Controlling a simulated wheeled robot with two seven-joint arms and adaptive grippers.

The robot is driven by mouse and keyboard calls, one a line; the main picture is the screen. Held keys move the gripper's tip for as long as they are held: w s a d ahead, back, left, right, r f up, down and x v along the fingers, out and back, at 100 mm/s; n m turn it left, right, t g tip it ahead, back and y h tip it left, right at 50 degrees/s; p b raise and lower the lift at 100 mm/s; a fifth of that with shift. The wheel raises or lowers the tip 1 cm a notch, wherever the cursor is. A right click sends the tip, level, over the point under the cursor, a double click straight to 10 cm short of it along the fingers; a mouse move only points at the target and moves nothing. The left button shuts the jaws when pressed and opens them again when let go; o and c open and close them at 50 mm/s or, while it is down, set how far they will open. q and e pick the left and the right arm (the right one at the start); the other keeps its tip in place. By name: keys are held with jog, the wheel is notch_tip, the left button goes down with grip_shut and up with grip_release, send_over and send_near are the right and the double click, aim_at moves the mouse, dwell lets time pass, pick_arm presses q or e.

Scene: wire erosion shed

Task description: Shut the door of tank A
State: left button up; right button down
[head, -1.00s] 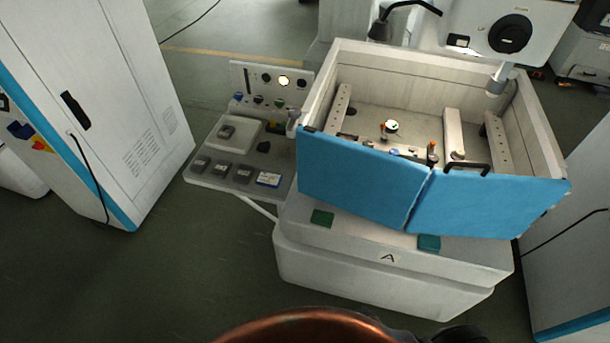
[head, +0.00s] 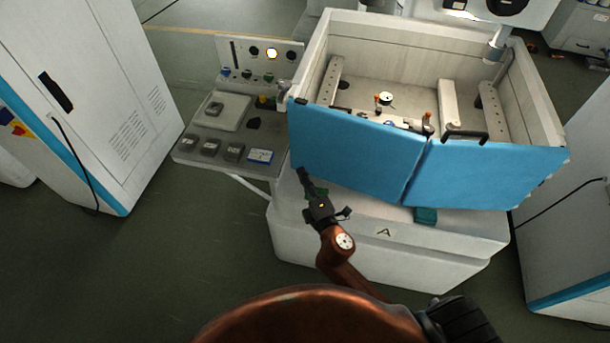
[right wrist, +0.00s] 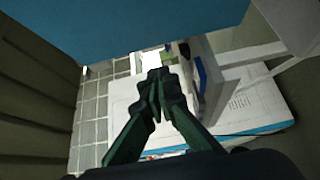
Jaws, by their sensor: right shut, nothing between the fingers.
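Tank A (head: 345,22) is a pale open-topped box on a white base marked "A" (head: 385,232). Its blue door has a left panel (head: 350,155) and a right panel (head: 485,175) across the front. The panels meet at a slight angle, with their joint bulging outward. A black handle (head: 465,135) sits at the top of the right panel. My right gripper (head: 302,176) is shut and empty, just below the left panel's lower left corner; contact cannot be told. In the right wrist view its fingers (right wrist: 157,82) are together under a blue panel (right wrist: 150,22). My left gripper is out of view.
A control shelf (head: 190,160) with buttons and grey blocks adjoins the tank's left side. A white cabinet (head: 120,50) stands at left, another (head: 570,230) at right. The floor (head: 140,270) at front left is clear.

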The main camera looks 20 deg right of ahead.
jog(key=w, duration=0.3)
jog(key=w+d, duration=0.1)
jog(key=w, duration=0.4)
jog(key=shift+w+d, duration=0.75)
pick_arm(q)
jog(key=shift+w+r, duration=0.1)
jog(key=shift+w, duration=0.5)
pick_arm(e)
jog(key=shift+f, duration=0.1)
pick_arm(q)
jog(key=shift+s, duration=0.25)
